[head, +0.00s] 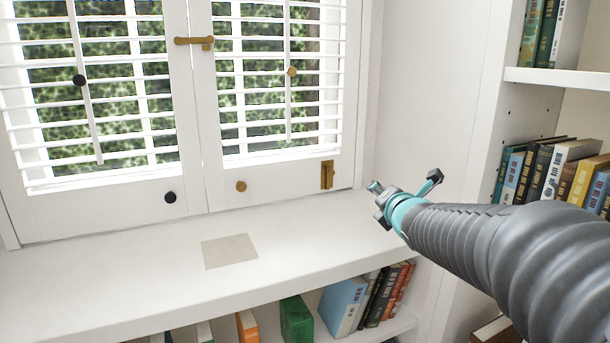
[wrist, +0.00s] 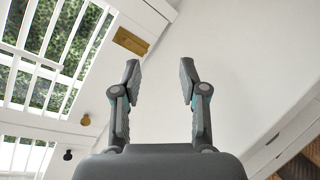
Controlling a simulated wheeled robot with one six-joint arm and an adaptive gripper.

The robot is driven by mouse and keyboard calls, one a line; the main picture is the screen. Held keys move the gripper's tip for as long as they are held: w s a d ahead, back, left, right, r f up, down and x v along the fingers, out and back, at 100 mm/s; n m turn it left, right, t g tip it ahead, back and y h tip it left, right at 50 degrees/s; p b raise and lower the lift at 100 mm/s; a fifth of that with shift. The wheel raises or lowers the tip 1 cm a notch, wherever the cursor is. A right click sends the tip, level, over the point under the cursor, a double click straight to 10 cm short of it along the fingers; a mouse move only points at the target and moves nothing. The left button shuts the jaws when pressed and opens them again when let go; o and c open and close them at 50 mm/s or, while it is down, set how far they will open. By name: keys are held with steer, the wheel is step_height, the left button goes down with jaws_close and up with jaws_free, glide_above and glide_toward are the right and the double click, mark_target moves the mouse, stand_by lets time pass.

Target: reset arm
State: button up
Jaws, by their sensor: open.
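My gripper (head: 378,205) is at the right of the head view, in front of the white wall panel beside the shutters and above the right end of the white ledge. In the wrist view my gripper (wrist: 159,85) has its two fingers apart, with nothing between them. The white shutters (head: 205,180) are closed. A brass latch (head: 194,41) lies across the seam between them near the top. A brass plate (head: 327,175) is at the lower right of the right shutter and also shows in the wrist view (wrist: 130,41).
A flat beige square (head: 229,251) lies on the ledge (head: 120,285). Books (head: 345,305) stand on a shelf below the ledge. A bookcase (head: 560,79) with more books is at the right, close to my arm. Brass and black knobs (head: 241,186) dot the shutters. Most of the ledge is clear.

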steer(key=s+f+m+g, duration=0.3)
steer(key=s+f+m, duration=0.1)
steer(key=s+m, duration=0.5)
steer(key=s+a+f+m+g+p, duration=0.1)
steer(key=s+f+m+g, duration=0.2)
steer(key=s+m, duration=0.6)
steer(key=s+a+f+m+g, duration=0.1)
steer(key=s+f+m+g, duration=0.3)
steer(key=s+m, duration=0.5)
steer(key=s+f, duration=0.1)
steer(key=s, duration=0.6)
steer(key=shift+s+a+h+p, duration=0.2)
steer(key=shift+h+p, duration=0.1)
steer(key=shift+h, duration=0.1)
stand_by(0.5)
